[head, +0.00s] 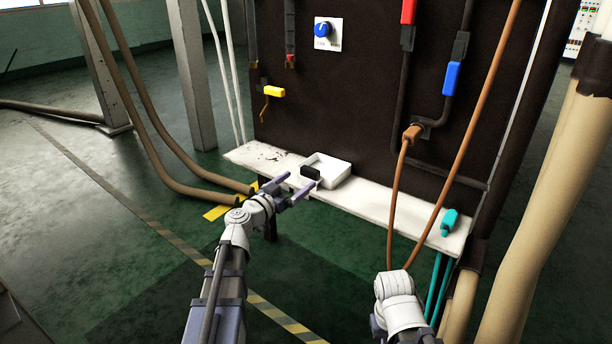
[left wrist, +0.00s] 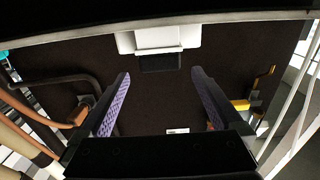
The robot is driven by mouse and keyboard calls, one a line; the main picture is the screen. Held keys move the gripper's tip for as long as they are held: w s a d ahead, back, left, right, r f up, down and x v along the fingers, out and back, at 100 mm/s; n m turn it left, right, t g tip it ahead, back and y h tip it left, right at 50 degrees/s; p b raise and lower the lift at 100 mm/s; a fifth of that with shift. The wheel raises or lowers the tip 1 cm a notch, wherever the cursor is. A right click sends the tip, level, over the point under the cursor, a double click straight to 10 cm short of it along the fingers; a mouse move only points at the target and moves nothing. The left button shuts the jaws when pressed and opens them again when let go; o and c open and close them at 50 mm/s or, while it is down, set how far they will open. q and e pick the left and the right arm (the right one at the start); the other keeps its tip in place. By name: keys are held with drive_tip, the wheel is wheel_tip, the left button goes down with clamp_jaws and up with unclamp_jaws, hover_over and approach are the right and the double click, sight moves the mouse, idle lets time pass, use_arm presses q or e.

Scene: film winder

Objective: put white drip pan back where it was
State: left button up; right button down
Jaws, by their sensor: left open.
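The white drip pan (head: 338,171) sits on the white ledge (head: 385,208) at the foot of the dark panel. A black block (head: 311,172), seemingly its handle, is on its near left side. My left gripper (head: 300,180) is open, with its purple fingers pointing at the pan and the tips close to the black block. In the left wrist view the pan (left wrist: 158,38) and the black block (left wrist: 160,62) lie beyond the fingertips, centred between them. I cannot tell whether a finger touches the block. My right arm shows at the bottom, but its gripper is out of view.
Dark spots mark the ledge left of the pan. A teal handle (head: 449,222) stands at the ledge's right end. An orange cable (head: 396,190) hangs in front of the panel. A yellow handle (head: 274,92) and a blue knob (head: 323,30) are on the panel. Thick tan pipes flank it.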

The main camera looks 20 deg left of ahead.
use_arm(q)
drive_tip(key=shift+v, duration=2.35)
drive_tip(key=s+d+f+m+g+h, duration=0.15)
drive_tip(key=s+d+f+g, duration=0.35)
drive_tip(key=d, duration=0.5)
drive_tip(key=s+d+f+m+g+h, duration=0.15)
drive_tip(key=d+f+g, duration=0.35)
drive_tip(key=d, duration=0.5)
drive_tip(key=s+d+f+g+y, duration=0.3)
drive_tip(key=s+d+f+g, duration=0.1)
drive_tip(key=s+f, duration=0.45)
drive_tip(key=s+a+f+n+g+y, duration=0.3)
drive_tip(key=s+y, duration=0.4)
drive_tip(key=s, duration=0.3)
drive_tip(key=shift+f+y, duration=0.2)
drive_tip(key=shift+y, duration=0.1)
drive_tip(key=shift+a+r, duration=0.1)
drive_tip(key=shift+r, duration=0.05)
